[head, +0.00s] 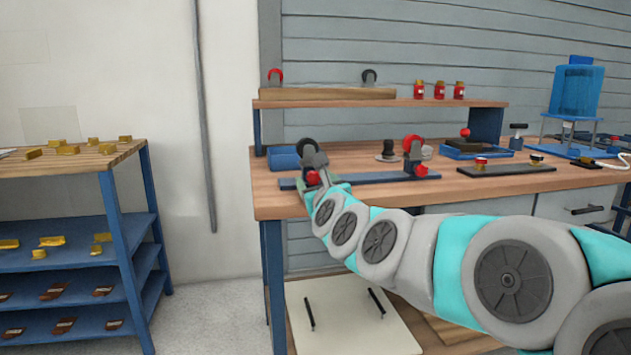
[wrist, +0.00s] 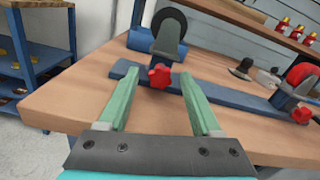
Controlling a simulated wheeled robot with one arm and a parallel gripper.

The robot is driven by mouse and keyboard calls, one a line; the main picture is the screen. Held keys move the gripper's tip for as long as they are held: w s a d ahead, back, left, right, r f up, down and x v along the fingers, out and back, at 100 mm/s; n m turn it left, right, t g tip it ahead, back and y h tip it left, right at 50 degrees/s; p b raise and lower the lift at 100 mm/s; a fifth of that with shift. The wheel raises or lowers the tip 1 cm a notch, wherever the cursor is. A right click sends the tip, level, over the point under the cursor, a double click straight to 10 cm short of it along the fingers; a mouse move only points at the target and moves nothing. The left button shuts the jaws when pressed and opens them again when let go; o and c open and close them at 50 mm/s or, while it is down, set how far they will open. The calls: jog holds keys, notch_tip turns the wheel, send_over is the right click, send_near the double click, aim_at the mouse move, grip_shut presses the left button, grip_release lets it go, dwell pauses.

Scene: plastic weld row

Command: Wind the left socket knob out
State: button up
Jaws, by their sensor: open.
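The left socket knob is a red lobed knob (wrist: 160,76) at the foot of a grey socket post that carries a black wheel (wrist: 170,22). It also shows in the head view as a red spot (head: 313,177), partly hidden by my arm. My gripper (wrist: 157,80) is open, its two green fingers on either side of the knob in the wrist view. I cannot tell whether they touch it. A second red knob (wrist: 302,115) sits on the right socket with a red wheel (wrist: 301,73). Both sockets stand on a blue bar (wrist: 230,98).
The wooden bench (head: 270,200) has a shelf (head: 300,103) with red jars (head: 439,90). A blue bin (head: 283,158) sits behind the left socket. A blue tray (head: 470,151) and a dark board (head: 510,167) lie further right. A blue rack (head: 135,230) stands left of the bench.

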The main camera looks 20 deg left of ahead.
grip_shut()
dwell(0.5)
